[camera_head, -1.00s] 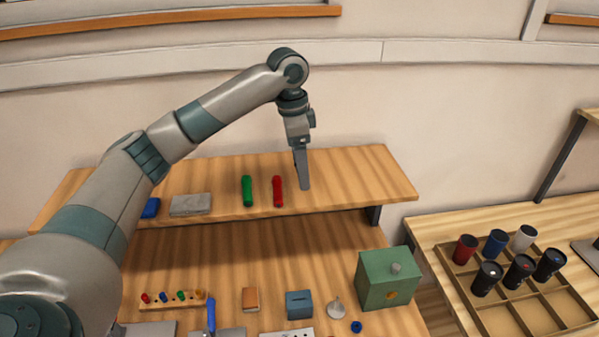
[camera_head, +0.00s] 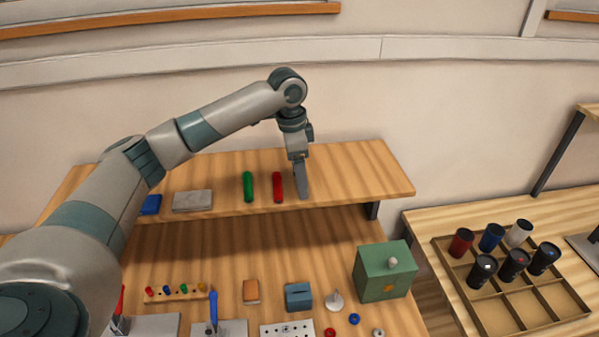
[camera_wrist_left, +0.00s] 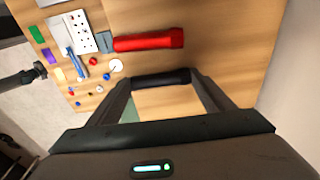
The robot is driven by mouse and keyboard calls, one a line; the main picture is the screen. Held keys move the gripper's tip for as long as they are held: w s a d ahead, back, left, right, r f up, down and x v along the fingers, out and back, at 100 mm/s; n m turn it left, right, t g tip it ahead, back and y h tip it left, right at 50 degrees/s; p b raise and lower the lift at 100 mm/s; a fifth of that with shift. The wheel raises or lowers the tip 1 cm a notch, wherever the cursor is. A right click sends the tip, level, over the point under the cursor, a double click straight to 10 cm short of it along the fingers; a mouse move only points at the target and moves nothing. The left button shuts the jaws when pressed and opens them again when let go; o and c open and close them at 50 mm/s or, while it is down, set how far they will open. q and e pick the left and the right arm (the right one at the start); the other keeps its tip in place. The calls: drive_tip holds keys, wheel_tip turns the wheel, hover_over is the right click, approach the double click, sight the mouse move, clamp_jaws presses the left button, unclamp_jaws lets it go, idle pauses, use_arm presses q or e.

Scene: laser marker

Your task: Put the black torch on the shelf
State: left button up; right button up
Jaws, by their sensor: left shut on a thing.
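My left gripper (camera_head: 301,194) is over the right part of the wooden shelf (camera_head: 355,178), just right of the red torch (camera_head: 278,187). In the left wrist view the fingers (camera_wrist_left: 160,82) are shut on the black torch (camera_wrist_left: 160,77), which lies across between their tips. In the head view the fingers hide the black torch. Whether it touches the shelf I cannot tell. The red torch also shows in the left wrist view (camera_wrist_left: 148,41), beside the black one and apart from it. A green torch (camera_head: 248,187) stands left of the red one. My right gripper is out of view.
A grey block (camera_head: 192,202) and a blue box (camera_head: 150,205) sit on the shelf's left part. The shelf is clear right of my gripper. Below are a green box (camera_head: 385,271) and small parts on the bench. A divided tray (camera_head: 498,318) with several cups stands at right.

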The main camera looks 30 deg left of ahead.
use_arm(q)
drive_tip(key=shift+f, duration=0.1)
drive_tip(key=o, duration=1)
drive_tip(key=shift+o, duration=0.2)
drive_tip(key=shift+r+b, duration=0.3)
drive_tip(key=shift+r, duration=0.1)
wheel_tip(320, 180, up, 11)
drive_tip(key=a+b, duration=0.1)
drive_tip(key=b, duration=0.3)
drive_tip(key=shift+s+r+b, duration=0.2)
drive_tip(key=shift+s+b, duration=0.1)
drive_tip(key=shift+s, duration=0.15)
